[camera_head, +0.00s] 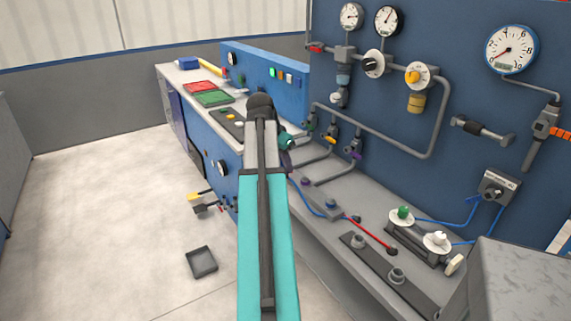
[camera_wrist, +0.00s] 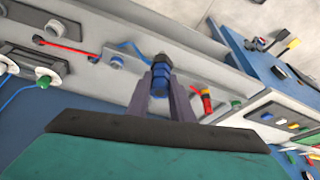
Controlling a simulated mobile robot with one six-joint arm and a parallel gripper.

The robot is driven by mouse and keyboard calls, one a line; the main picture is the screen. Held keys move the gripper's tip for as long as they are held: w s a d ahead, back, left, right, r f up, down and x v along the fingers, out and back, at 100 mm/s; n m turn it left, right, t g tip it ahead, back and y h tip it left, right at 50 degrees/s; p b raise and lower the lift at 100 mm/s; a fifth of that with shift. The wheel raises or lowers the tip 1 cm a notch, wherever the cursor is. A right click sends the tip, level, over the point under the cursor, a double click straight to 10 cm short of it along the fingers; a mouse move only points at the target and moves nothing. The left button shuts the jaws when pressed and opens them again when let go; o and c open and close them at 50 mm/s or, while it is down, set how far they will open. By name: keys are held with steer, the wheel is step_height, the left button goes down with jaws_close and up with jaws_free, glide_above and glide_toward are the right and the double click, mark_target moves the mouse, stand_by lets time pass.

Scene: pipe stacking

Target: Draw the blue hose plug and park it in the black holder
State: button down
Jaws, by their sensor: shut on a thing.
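My gripper (camera_wrist: 161,82) is shut on the blue hose plug (camera_wrist: 161,70), which sits between its two grey-purple fingers in the wrist view. The plug has a dark tip, and a blue hose (camera_wrist: 130,46) runs close by it. In the head view my arm hides most of the gripper, and the plug cannot be made out. Whether the plug is clear of any socket cannot be told. A dark strip with grey round fittings (camera_head: 377,262) lies on the bench; I cannot tell whether it is the black holder.
A red hose (camera_head: 370,232) lies along the bench. A block with green and white knobs (camera_head: 418,238) stands at right. Pipes with coloured valves (camera_head: 330,135) project from the blue panel (camera_head: 460,90). A black tray (camera_head: 202,262) lies on the open floor at left.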

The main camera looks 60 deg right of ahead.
steer(key=shift+r+p, duration=0.7)
steer(key=shift+r, duration=0.55)
steer(key=shift+w, duration=0.1)
steer(key=w+a+f+n+t, duration=0.15)
steer(key=w+a+n, duration=0.45)
steer(key=w+a, duration=0.75)
steer(key=w+a+n+t, duration=0.2)
steer(key=w+a+n, duration=0.3)
steer(key=w+a, duration=0.9)
steer(key=w+a+n+y, duration=0.1)
steer(key=w+a+n, duration=0.2)
steer(key=a, duration=0.8)
steer(key=w+a+n+t+y, duration=0.1)
steer(key=w+a+n, duration=0.2)
steer(key=a, duration=0.9)
steer(key=w+a+n+t+y, duration=0.1)
steer(key=w+a+n+y, duration=0.1)
steer(key=a, duration=1)
steer(key=w+n, duration=0.1)
steer(key=n, duration=0.1)
steer(key=shift+w+a+n, duration=0.2)
steer(key=shift+w+n, duration=0.1)
steer(key=shift+w, duration=0.05)
